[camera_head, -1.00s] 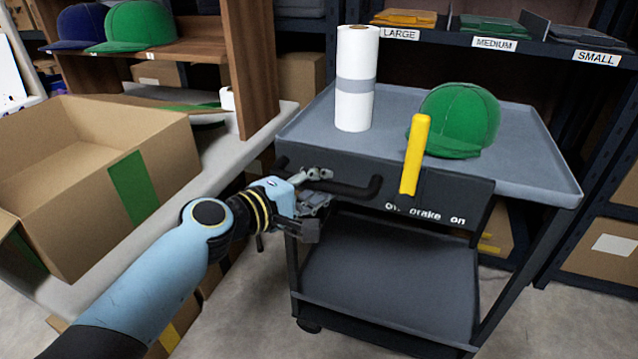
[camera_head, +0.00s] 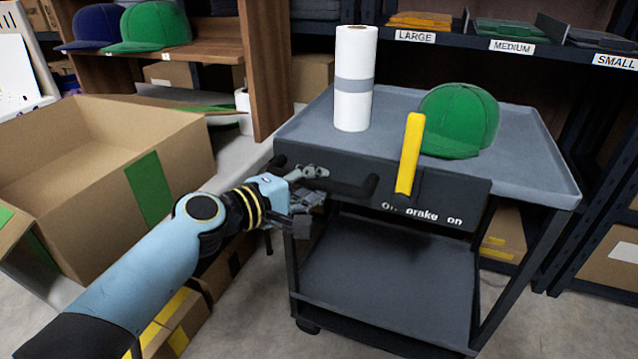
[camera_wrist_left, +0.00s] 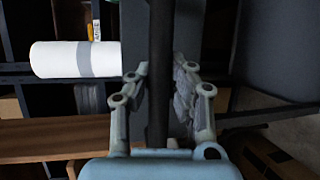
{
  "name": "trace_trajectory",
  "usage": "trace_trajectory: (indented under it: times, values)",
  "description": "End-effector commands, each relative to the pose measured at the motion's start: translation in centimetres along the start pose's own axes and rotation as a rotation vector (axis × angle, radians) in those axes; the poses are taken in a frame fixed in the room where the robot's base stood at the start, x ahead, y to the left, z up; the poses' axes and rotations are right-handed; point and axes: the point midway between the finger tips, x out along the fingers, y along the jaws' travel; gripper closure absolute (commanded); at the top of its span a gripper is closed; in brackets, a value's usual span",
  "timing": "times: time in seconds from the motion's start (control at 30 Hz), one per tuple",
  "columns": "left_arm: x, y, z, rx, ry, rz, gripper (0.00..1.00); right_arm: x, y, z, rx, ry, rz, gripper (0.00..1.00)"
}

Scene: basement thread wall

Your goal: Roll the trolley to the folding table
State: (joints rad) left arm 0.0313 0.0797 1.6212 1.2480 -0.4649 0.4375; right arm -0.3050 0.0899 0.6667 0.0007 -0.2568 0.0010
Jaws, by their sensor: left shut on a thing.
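The grey trolley (camera_head: 555,180) stands in front of me with a top tray and a lower shelf. Its dark front panel carries a black handle (camera_head: 350,187), a yellow lever (camera_head: 409,155) pointing up and partly covered lettering about a brake. My left gripper (camera_head: 312,186) is shut on the handle's left part. In the left wrist view, the dark handle bar (camera_wrist_left: 160,75) runs between the fingers. A white roll (camera_head: 354,90) and a green cap (camera_head: 460,120) sit on the tray. A pale table (camera_head: 236,160) stands at left; I cannot tell whether it folds. My right gripper is not in view.
An open cardboard box (camera_head: 185,165) sits on the pale table, close to my left arm. A wooden cap shelf (camera_head: 262,70) stands behind it. A dark rack (camera_head: 455,42) with size labels stands behind the trolley. Boxes (camera_head: 185,325) lie under the table.

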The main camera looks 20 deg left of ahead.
Motion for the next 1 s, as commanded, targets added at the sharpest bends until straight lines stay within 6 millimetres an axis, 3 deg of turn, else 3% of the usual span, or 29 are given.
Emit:
trace_trajectory:
  times: [0.07,0.1,0.3,0.67,1.0]
  values:
    - [-0.1,0.1,-0.3,0.002,0.008,0.003,1.00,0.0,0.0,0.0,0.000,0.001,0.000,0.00]
    - [-0.1,0.1,-0.3,0.002,0.008,0.003,0.80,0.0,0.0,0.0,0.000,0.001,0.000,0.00]
    - [0.0,0.1,-0.2,0.002,0.006,0.002,0.56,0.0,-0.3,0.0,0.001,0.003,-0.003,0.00]
    - [-0.9,-0.1,-0.2,0.003,0.005,-0.001,0.56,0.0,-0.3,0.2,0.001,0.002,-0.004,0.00]
    - [-8.1,-0.1,-0.1,0.005,0.004,-0.003,0.56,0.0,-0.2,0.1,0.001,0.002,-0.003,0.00]
